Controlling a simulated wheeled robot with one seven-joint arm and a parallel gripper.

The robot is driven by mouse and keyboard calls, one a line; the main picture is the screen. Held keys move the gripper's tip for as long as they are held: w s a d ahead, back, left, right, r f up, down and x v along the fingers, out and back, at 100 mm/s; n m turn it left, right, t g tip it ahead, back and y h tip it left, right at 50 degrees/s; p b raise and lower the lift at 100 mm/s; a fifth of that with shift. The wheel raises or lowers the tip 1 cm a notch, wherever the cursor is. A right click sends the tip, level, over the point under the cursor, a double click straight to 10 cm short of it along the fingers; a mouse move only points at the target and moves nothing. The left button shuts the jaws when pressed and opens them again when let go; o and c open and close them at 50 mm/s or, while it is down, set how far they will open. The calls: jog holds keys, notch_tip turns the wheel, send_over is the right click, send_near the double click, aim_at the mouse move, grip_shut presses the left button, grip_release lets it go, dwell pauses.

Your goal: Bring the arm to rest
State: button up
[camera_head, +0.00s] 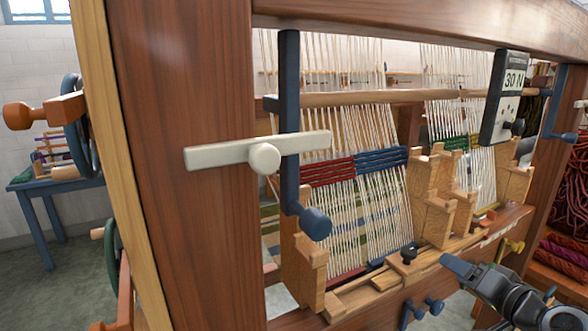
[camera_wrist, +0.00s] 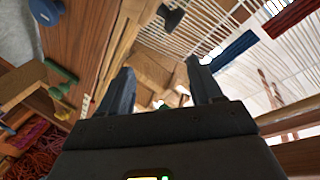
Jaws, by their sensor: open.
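My gripper (camera_head: 462,270) is at the lower right of the head view, in front of the loom's lower front beam (camera_head: 365,318). In the wrist view its two dark fingers (camera_wrist: 162,84) stand apart with nothing held between them. Beyond the fingers in that view are wooden parts of the loom and white warp threads (camera_wrist: 205,28). I cannot tell how far the fingertips are from the wood.
The loom's thick left post (camera_head: 190,170) and top beam (camera_head: 430,22) frame the warp. Dark red wool (camera_head: 560,262) lies at right. A blue table (camera_head: 60,182) stands at left.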

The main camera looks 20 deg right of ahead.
jog(key=s+a+f+n+g, duration=0.1)
jog(key=s+a+f, duration=0.25)
jog(key=a, duration=0.25)
jog(key=s+a+f+n+h, duration=0.1)
jog(key=s+a+f, duration=0.2)
jog(key=s+a, duration=0.25)
jog(key=s+a+f+n+g, duration=0.1)
jog(key=s+a+f, duration=0.3)
jog(key=a, duration=0.3)
jog(key=s+a+r+n+y, duration=0.1)
jog(key=s+a+r+n, duration=0.3)
jog(key=s, duration=0.5)
jog(key=s+a+r+n+t+y, duration=0.1)
jog(key=s+a+r+n+y, duration=0.1)
jog(key=s+a+r, duration=0.4)
jog(key=s+a+n, duration=0.1)
jog(key=s+a, duration=0.1)
jog(key=s, duration=0.2)
jog(key=shift+s+r+n+t, duration=0.15)
jog(key=shift+s+n+t, duration=0.15)
jog(key=shift+n, duration=0.1)
jog(key=shift+c, duration=0.4)
